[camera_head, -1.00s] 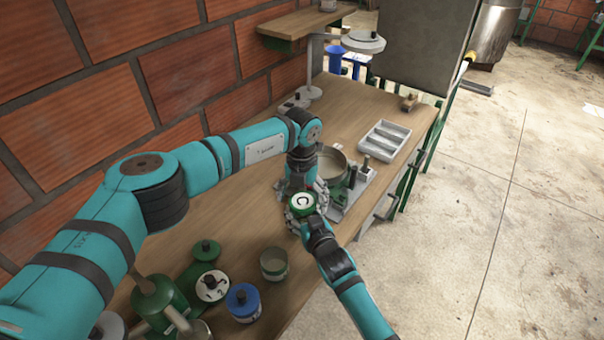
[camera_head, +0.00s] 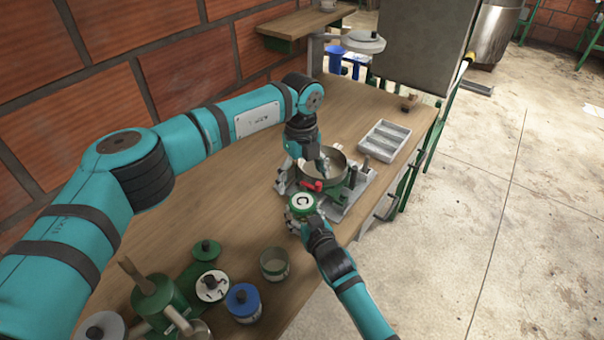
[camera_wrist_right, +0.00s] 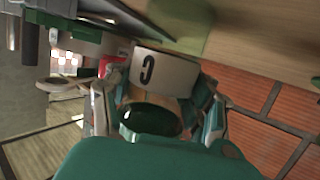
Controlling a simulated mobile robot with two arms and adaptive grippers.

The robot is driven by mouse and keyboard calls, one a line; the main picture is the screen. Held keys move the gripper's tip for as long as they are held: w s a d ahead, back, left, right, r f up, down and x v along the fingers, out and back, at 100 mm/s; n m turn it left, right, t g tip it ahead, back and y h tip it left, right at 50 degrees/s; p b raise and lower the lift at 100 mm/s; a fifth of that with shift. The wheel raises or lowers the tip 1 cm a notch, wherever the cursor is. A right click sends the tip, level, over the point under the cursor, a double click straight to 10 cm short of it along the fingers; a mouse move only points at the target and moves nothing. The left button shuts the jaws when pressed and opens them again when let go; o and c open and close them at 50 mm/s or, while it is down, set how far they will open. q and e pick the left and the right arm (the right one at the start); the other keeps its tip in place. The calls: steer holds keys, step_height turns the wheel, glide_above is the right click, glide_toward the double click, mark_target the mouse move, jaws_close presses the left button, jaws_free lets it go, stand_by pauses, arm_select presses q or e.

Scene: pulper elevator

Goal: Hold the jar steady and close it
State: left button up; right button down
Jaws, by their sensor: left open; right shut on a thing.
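The jar (camera_head: 302,205) with a green rim and a white top marked C is held at the table's front edge side, below the metal pan. In the right wrist view a white surface marked C (camera_wrist_right: 165,72) shows between the fingers, with a dark green round part beside it. My right gripper (camera_head: 301,216) is shut on the jar, around its side. My left gripper (camera_head: 306,160) is open above the jar, over the near-left side of the pan, and apart from the jar. I cannot tell whether the lid is fully seated.
A metal pan (camera_head: 338,170) on a green and grey stand, with a red part (camera_head: 312,186), is close behind the jar. A grey tray (camera_head: 384,141) lies to the right. An open jar (camera_head: 273,265), a blue-lidded jar (camera_head: 242,300) and other green containers crowd the front left.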

stand_by(0.3)
steer(key=shift+c, duration=1.7)
jaws_free()
steer(key=v, duration=1.2)
